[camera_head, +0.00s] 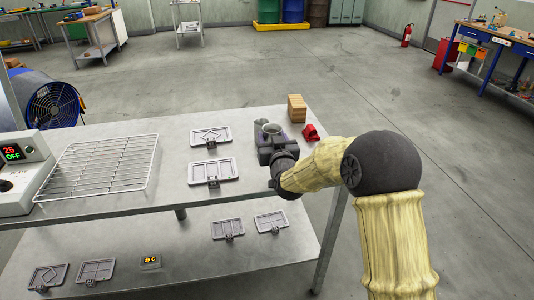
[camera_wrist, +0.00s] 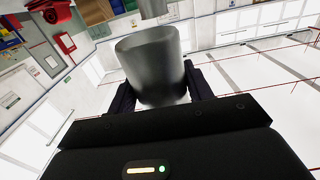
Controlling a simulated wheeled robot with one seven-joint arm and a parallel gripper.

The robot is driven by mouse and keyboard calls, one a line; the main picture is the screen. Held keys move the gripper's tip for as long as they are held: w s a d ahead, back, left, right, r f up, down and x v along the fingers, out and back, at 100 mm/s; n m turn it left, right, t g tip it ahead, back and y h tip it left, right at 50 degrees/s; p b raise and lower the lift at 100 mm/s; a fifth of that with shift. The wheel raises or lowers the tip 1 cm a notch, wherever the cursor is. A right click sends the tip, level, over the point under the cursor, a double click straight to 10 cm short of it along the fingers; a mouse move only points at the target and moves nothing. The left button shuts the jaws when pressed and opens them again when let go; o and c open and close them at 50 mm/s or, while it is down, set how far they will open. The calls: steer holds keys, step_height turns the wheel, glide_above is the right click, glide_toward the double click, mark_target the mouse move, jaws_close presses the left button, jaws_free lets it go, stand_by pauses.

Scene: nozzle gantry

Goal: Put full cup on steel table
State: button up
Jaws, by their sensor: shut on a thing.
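My gripper (camera_head: 264,133) is over the back right part of the steel table (camera_head: 240,195) in the head view. It is shut on a grey metal cup (camera_wrist: 150,65), with one dark finger on each side of it in the wrist view. The cup's rim (camera_head: 272,128) shows just above the fingers in the head view. I cannot see what is in the cup. Whether its base touches the tabletop or hangs above it is hidden by my gripper.
A wooden block (camera_head: 297,108) and a red object (camera_head: 311,132) sit close right of my gripper. Grey hinged trays (camera_head: 210,136) lie to its left. A wire rack (camera_head: 100,166) and a control box (camera_head: 20,175) stand further left. The lower shelf (camera_head: 190,265) holds several more trays.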

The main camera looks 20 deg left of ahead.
step_height(320, 180, down, 4)
steer(key=shift+a+f, duration=0.1)
steer(key=shift+a, duration=0.05)
steer(key=shift+s, duration=0.15)
steer(key=shift+d, duration=0.2)
steer(key=f, duration=0.3)
steer(key=shift+w+f, duration=0.2)
steer(key=shift+f, duration=0.2)
steer(key=shift+s+r, duration=0.1)
steer(key=o, duration=0.6)
steer(key=shift+a+f, duration=0.1)
steer(key=shift+f, duration=0.1)
steer(key=o, duration=0.5)
steer(key=shift+r, duration=0.1)
steer(key=shift+c, duration=0.2)
